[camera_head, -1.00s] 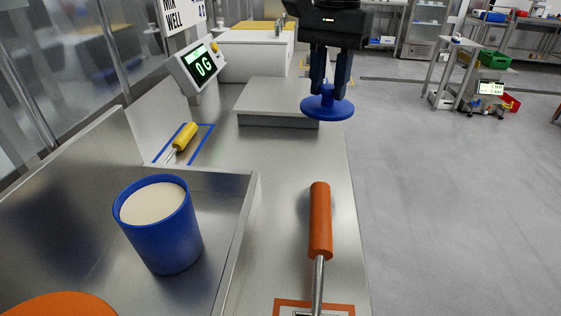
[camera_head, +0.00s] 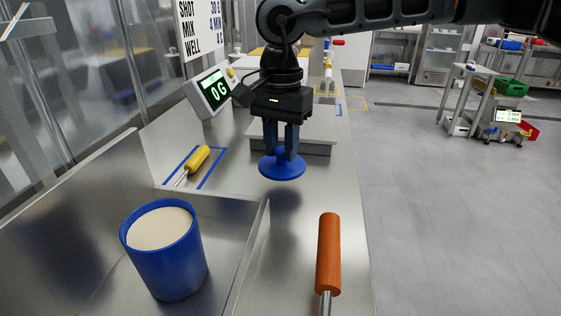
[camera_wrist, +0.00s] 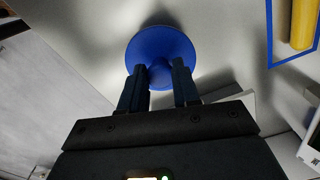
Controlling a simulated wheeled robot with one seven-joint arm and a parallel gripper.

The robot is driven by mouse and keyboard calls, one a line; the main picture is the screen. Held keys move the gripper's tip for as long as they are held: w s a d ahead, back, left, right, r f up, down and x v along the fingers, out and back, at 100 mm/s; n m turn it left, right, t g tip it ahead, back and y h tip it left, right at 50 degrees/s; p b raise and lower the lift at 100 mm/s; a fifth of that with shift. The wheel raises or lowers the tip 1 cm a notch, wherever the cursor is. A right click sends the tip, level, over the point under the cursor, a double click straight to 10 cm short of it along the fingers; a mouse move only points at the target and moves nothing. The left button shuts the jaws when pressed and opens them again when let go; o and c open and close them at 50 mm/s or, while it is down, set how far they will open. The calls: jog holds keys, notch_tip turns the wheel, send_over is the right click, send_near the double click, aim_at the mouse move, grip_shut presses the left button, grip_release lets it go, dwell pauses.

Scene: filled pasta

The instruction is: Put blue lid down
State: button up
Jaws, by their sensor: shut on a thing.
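The blue lid (camera_head: 283,168) is a round disc with a knob on top, held level. My gripper (camera_head: 284,150) is shut on the lid's knob, with the disc hanging under the fingertips above the steel worktop. In the wrist view the lid (camera_wrist: 161,52) shows beyond my fingers (camera_wrist: 160,78), with a dark shadow on the steel surface beside it. A blue tub (camera_head: 170,265) filled with pale cream stands uncovered in the steel tray at the lower left. My fingers hide most of the knob.
The tray wall (camera_head: 248,262) stands between tub and worktop. An orange-handled tool (camera_head: 328,255) lies near the right edge. A yellow-handled tool (camera_head: 197,159) lies inside a blue outline. Bare steel lies below the lid.

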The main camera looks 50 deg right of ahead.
aim_at(280, 155)
jog(key=shift+a+f, duration=0.1)
jog(key=shift+f, duration=1.95)
jog(key=shift+f, duration=0.2)
jog(key=o, duration=1)
jog(key=shift+r, duration=0.15)
notch_tip(280, 155, up, 12)
jog(key=shift+r, duration=0.1)
